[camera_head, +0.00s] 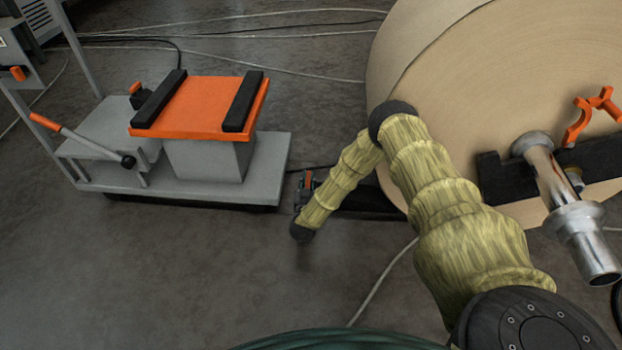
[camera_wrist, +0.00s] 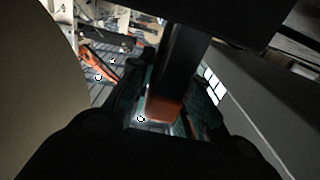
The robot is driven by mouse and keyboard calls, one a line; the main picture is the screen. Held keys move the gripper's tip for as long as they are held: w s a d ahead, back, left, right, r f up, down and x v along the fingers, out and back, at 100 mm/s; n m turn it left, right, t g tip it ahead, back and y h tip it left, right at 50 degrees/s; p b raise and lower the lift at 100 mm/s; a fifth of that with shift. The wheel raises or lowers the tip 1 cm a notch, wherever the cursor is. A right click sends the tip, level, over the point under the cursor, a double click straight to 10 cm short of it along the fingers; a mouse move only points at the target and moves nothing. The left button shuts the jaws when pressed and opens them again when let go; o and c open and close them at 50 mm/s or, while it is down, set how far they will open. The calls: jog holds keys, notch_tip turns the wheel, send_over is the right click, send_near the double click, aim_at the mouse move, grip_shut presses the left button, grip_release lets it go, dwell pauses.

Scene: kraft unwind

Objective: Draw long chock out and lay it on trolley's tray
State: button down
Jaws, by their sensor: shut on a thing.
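My gripper (camera_head: 304,190) is low beside the big paper roll, partly hidden by my yellow-sleeved arm. In the wrist view its green-padded fingers (camera_wrist: 166,118) are shut around a dark bar with an orange end, which looks like the long chock (camera_wrist: 183,65). The chock's far part runs out of view under a dark edge. In the head view a small orange bit shows at the gripper; the rest of the chock is hard to make out. The trolley (camera_head: 270,165) stands to the left, its orange top (camera_head: 205,104) bearing two black bars. Which surface is its tray is unclear.
The large brown roll (camera_head: 470,80) fills the upper right, with a metal shaft (camera_head: 550,180) and an orange clamp (camera_head: 590,115). A lever with an orange grip (camera_head: 45,122) sticks out at the trolley's left. Cables cross the floor; the floor in front of the trolley is clear.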

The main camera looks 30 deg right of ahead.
dwell(0.3)
jog(key=c, duration=1.3)
grip_release()
jog(key=shift+d, duration=0.15)
jog(key=shift+o, duration=0.2)
jog(key=shift+s, duration=0.1)
jog(key=v, duration=1.2)
